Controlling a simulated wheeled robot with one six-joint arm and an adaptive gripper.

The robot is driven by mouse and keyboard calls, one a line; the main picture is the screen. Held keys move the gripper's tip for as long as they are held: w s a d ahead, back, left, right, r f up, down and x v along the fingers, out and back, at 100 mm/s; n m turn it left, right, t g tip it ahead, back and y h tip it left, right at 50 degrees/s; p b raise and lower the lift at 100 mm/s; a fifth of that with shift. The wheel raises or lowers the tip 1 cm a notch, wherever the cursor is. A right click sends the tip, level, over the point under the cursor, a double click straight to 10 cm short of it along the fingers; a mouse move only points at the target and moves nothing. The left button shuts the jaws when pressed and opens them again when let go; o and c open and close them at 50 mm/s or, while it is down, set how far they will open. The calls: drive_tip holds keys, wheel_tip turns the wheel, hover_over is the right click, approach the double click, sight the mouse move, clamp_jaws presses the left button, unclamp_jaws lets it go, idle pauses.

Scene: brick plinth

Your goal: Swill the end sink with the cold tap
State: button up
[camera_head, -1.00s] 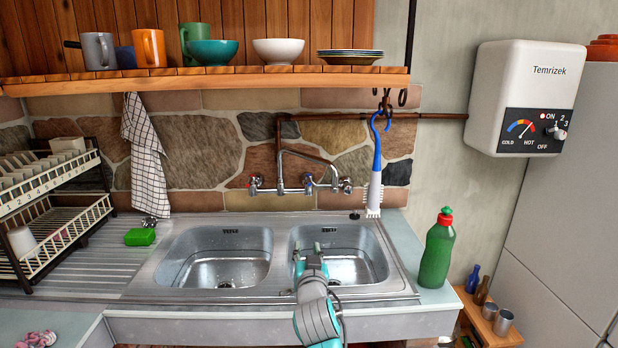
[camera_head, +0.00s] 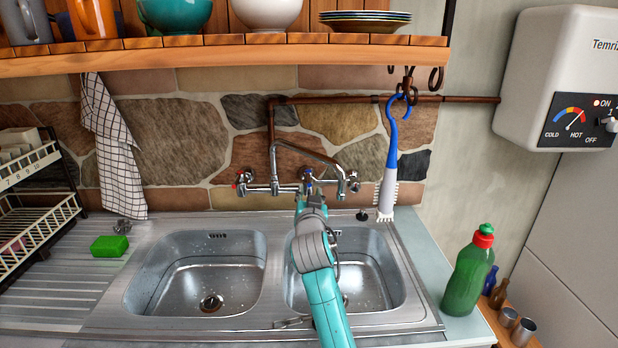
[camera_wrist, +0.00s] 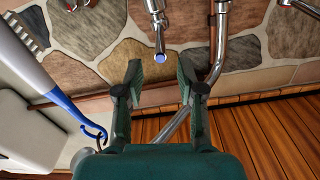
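The wall tap has a red-marked handle (camera_head: 240,182) on the left. Its blue-marked cold handle (camera_head: 308,174) is near the middle, and its blue end also shows in the wrist view (camera_wrist: 160,56). The spout (camera_head: 312,154) slopes to the right above the handles. My gripper (camera_wrist: 160,72) is open and empty, its two fingers just short of the blue end and to either side of it. In the head view my arm hides most of the gripper. The right basin (camera_head: 385,285) is partly behind my arm; the left basin (camera_head: 165,290) is clear. No running water shows.
A wooden shelf (camera_head: 220,52) with crockery hangs above the tap. A blue-handled brush (camera_head: 388,175) hangs right of it. A green bottle (camera_head: 468,275) stands on the right worktop, a green sponge (camera_head: 110,246) on the left drainer. A water heater (camera_head: 560,80) is at right.

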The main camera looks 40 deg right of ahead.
sight(309, 173)
drive_tip(key=x, duration=0.9)
drive_tip(key=shift+f, duration=0.1)
clamp_jaws()
